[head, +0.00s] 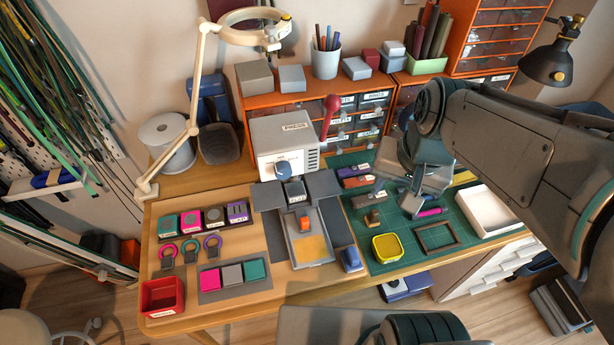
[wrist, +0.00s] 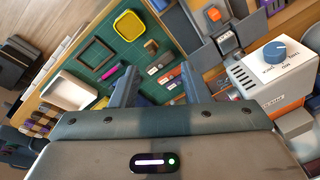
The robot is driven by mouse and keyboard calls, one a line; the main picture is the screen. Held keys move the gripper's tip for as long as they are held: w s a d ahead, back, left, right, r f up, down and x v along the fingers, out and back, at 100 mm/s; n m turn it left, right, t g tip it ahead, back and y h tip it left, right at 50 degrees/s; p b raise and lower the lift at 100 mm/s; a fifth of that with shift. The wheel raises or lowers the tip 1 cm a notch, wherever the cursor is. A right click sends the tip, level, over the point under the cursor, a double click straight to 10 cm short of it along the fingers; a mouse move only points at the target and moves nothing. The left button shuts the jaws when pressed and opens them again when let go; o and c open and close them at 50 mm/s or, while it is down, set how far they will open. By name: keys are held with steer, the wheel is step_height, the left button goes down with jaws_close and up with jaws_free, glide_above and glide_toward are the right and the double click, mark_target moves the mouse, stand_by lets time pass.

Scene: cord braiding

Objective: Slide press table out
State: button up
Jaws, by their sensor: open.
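The press (head: 285,140) is a white box with a blue knob and a red lever, at the back middle of the bench. Its table (head: 321,218) is a grey plate in front, with an orange block (head: 304,224) and a tan pad (head: 313,247) on it. In the wrist view the press (wrist: 268,78) is at the right, and the orange block (wrist: 213,14) shows at the top. My gripper (head: 393,194) is to the right of the press table, above the green mat, apart from the table. Its two fingers (wrist: 158,72) are spread with nothing held between them.
The green mat (head: 383,264) carries a yellow dish (head: 387,247), a dark frame (head: 437,236), a magenta rod (head: 430,212) and small blocks. A white tray (head: 488,210) is at the right. A blue block (head: 351,259) stands close to the table's right. A lamp arm (head: 198,90) rises at the left.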

steer(key=w+a+f+m+g+y+b, duration=0.3)
steer(key=w+a+f+m+b, duration=0.2)
steer(key=w+a+f+m, duration=0.5)
steer(key=m+b, duration=0.2)
glide_toward(305, 220)
steer(key=shift+g, duration=0.3)
steer(key=x, duration=0.8)
steer(key=shift+w+a+f, duration=0.15)
steer(key=shift+w+f, duration=0.05)
steer(key=shift+f, duration=0.1)
jaws_close()
